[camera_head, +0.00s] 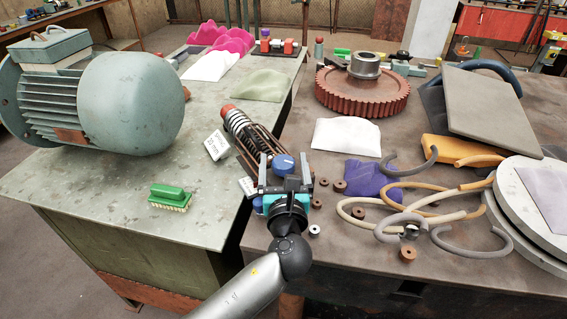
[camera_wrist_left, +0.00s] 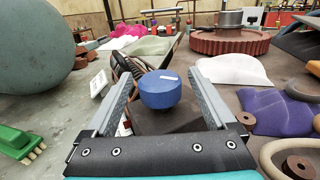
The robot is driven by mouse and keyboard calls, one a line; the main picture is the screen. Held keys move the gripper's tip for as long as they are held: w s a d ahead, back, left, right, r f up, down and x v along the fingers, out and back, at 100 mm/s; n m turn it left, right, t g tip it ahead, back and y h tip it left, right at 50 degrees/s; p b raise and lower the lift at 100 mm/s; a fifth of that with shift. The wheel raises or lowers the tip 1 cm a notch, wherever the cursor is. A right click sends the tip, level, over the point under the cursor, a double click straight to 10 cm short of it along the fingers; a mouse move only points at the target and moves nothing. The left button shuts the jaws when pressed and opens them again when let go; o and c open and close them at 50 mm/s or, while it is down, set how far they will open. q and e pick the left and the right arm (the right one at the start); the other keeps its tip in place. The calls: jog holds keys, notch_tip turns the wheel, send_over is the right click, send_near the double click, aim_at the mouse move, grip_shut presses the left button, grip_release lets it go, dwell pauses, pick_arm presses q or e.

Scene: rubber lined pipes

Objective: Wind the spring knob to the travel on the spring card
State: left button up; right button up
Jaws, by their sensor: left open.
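The blue spring knob (camera_head: 284,163), with a white mark on top, stands at the near end of a dark spring device (camera_head: 245,132) with a red end. My left gripper (camera_head: 284,172) is open, its fingers to either side of the knob. In the left wrist view the knob (camera_wrist_left: 158,92) sits between the open fingers (camera_wrist_left: 160,82), with a gap on each side. The white spring card (camera_head: 217,145) stands left of the device; its small print is hard to read. It also shows in the left wrist view (camera_wrist_left: 98,84). My right gripper is out of view.
A green motor (camera_head: 130,105) and a green brush (camera_head: 170,197) are on the left bench. On the right bench are a red-brown gear (camera_head: 362,92), a purple cloth (camera_head: 370,178), curved hose pieces (camera_head: 475,240) and several small rings. A second small card (camera_head: 247,187) is left of the gripper.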

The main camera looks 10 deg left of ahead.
pick_arm(q)
jog(key=c, duration=1.4)
jog(key=shift+o, duration=0.2)
